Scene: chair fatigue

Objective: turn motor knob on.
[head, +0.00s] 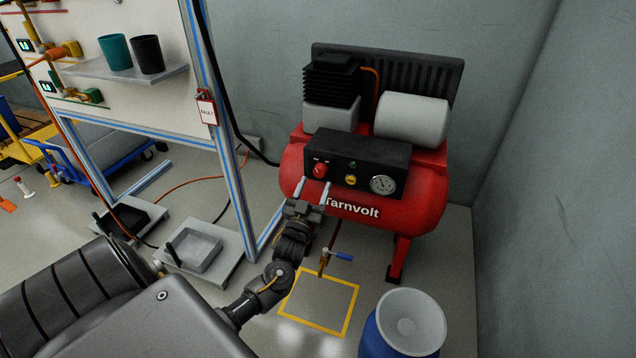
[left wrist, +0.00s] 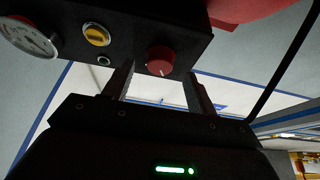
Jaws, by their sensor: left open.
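The red motor knob (head: 320,170) sits at the left of the black control panel (head: 378,172) on the red compressor (head: 425,195). It also shows in the left wrist view (left wrist: 160,60), with a small pale mark on its face. My left gripper (head: 313,190) is open and just below the knob in the head view. In the left wrist view its two fingers (left wrist: 160,80) stand to either side of the knob. I cannot tell whether they touch it. My right gripper is not in view.
A brass valve with a blue handle (head: 338,256) is below the tank. A blue barrel (head: 405,325) stands at front right. A blue-edged frame (head: 225,130) stands left.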

